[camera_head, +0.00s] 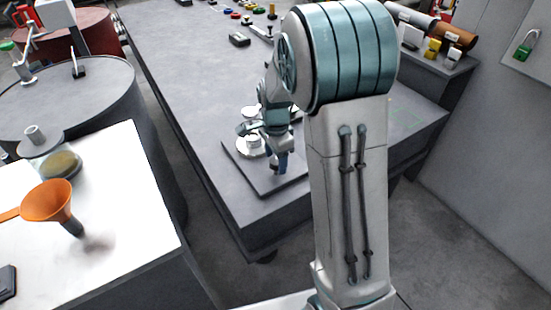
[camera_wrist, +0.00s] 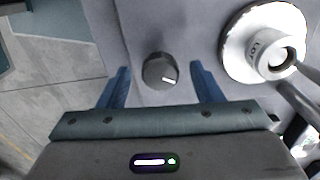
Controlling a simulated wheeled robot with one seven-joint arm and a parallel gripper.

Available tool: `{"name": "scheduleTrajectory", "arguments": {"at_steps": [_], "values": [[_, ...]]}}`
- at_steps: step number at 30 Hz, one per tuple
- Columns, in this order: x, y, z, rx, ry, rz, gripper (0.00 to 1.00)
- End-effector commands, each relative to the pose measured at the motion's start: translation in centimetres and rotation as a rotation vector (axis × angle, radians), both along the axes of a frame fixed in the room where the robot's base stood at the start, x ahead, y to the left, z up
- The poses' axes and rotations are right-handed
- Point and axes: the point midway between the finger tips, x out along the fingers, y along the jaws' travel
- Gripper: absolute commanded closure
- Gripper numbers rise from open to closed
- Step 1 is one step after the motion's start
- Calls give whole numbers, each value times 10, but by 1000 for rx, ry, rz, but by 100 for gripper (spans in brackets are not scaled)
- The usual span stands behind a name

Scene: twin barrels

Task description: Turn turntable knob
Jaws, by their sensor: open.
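The turntable knob is a small dark round knob (camera_wrist: 161,71) with a white pointer line, seen in the wrist view on a grey plate. My gripper (camera_wrist: 160,88) is open, with one blue finger on each side of the knob and a visible gap on both sides. The white turntable disc (camera_wrist: 236,48) with a raised round centre piece (camera_wrist: 272,52) is to the right of the knob. In the head view, my gripper (camera_head: 281,166) is low over the front of the dark turntable base (camera_head: 243,169). The knob is hidden there.
The base sits near the front corner of a long grey table (camera_head: 190,110). Small coloured parts lie at its far end. An orange funnel (camera_head: 48,203) is on a white-topped table at the left. A green padlock (camera_head: 525,46) hangs on the right wall.

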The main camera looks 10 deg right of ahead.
Motion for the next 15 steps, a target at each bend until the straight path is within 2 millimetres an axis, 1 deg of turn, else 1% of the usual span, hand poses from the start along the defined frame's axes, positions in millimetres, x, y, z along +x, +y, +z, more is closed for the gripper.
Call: {"name": "scheduleTrajectory", "arguments": {"at_steps": [3,10,11,12,14,15], "values": [[0,0,-5,0,-1,0,41],[0,0,-5,1,-2,0,41],[0,0,-5,1,-2,0,43],[0,0,-5,1,-2,0,54],[0,0,-5,0,-1,0,71],[0,0,-5,0,-1,0,82]]}}
